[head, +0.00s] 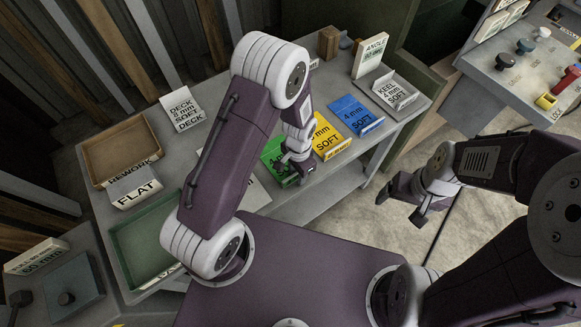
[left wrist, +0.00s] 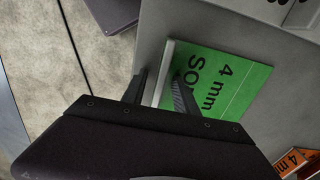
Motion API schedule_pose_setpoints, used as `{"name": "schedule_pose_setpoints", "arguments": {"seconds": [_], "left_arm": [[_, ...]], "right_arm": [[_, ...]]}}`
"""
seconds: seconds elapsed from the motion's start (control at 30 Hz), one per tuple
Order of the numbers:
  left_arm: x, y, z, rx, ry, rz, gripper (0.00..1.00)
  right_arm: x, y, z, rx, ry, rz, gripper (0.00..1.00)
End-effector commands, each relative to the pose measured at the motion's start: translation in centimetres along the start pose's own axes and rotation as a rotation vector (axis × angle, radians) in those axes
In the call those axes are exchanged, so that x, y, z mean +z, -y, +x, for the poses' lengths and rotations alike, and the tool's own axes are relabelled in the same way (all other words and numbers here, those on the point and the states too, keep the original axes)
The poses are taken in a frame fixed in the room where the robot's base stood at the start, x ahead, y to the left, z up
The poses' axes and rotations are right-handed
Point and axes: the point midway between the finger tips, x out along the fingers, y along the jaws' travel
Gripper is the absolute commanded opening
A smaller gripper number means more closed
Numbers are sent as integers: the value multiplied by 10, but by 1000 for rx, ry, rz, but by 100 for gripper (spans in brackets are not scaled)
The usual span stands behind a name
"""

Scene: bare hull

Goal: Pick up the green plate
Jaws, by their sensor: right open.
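The green plate (head: 271,157) lies on the grey bench, marked "4 mm SOFT", partly hidden behind my left arm in the head view. In the left wrist view, the green plate (left wrist: 237,80) shows its flat face and a pale upright lip along its left edge. My left gripper (head: 298,176) is low over the plate's near edge. In the left wrist view, my left gripper (left wrist: 160,80) is open, one finger on each side of the lip, with gaps showing. My right gripper (head: 420,208) is open and empty, away from the bench over the floor.
A yellow plate (head: 325,134) and a blue plate (head: 355,114) lie to the right of the green one, with a grey keel tray (head: 397,90) beyond. A brown tray (head: 152,138) and a green tray (head: 118,236) stand on the left. Bare floor lies in front of the bench's right part.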

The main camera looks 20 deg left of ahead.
Motion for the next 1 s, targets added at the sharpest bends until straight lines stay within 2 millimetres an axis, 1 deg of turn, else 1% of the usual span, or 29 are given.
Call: {"name": "schedule_pose_setpoints", "arguments": {"seconds": [0.07, 0.1, 0.2, 1.0], "left_arm": [[0, 0, 0, 0, 0, 0, 35], [0, 0, 0, 0, 0, 0, 24], [0, 0, 0, 0, 0, 0, 0], [0, 0, -1, 0, 0, 0, 0]], "right_arm": [[0, 0, 0, 0, 0, 0, 83], [0, 0, 0, 0, 0, 0, 83], [0, 0, 0, 0, 0, 0, 83], [0, 0, 0, 0, 0, 0, 83]]}}
